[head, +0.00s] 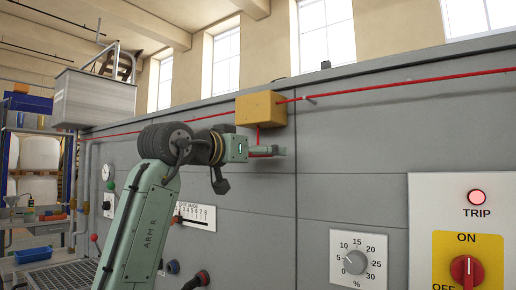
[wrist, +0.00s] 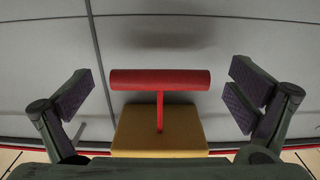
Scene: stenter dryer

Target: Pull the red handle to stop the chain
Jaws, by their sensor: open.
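The red handle (wrist: 160,79) is a T-shaped bar on a short red stem, attached to the yellow box (wrist: 160,140). In the head view the yellow box (head: 261,108) is high on the grey wall, and the red stem (head: 258,135) hangs below it. My gripper (head: 272,150) is at the handle's height there and hides part of it. In the wrist view my gripper (wrist: 160,80) is open, with one finger beyond each end of the red bar. A gap shows on both sides, and I see no contact. I see no chain.
A red line (head: 400,83) runs along the wall through the box. At right is a white panel with a red TRIP lamp (head: 477,196) and a red ON/OFF switch (head: 467,271). A percent dial (head: 355,262) and a scale (head: 195,214) are lower on the wall.

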